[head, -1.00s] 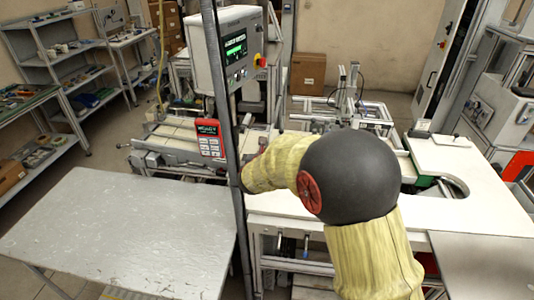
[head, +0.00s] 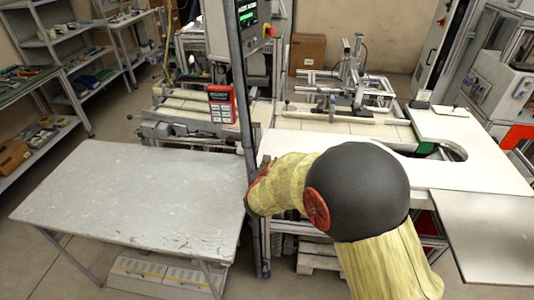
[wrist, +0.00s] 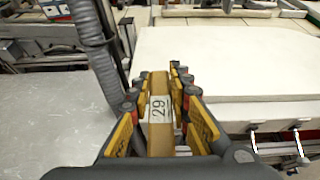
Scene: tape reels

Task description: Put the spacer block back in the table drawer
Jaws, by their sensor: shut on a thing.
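My gripper (wrist: 158,82) shows in the wrist view with its yellow-padded fingers on both sides of the spacer block. The block (wrist: 159,138) is tan and narrow, with a white label reading 29. The fingers are shut on it, and it is held in the air near the gap between the grey table and the white worktop. In the head view my arm hides the block and most of the gripper. No open drawer can be made out. Two small handle-like fittings (wrist: 297,131) sit below the worktop's front edge; I cannot tell whether they belong to a drawer.
A grey table (head: 130,200) stands at left, a white worktop (head: 460,165) at right. A dark upright post (head: 243,110) stands close to my arm, with a red handheld device (head: 221,104) beside it. A low pale unit (head: 165,275) lies under the grey table.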

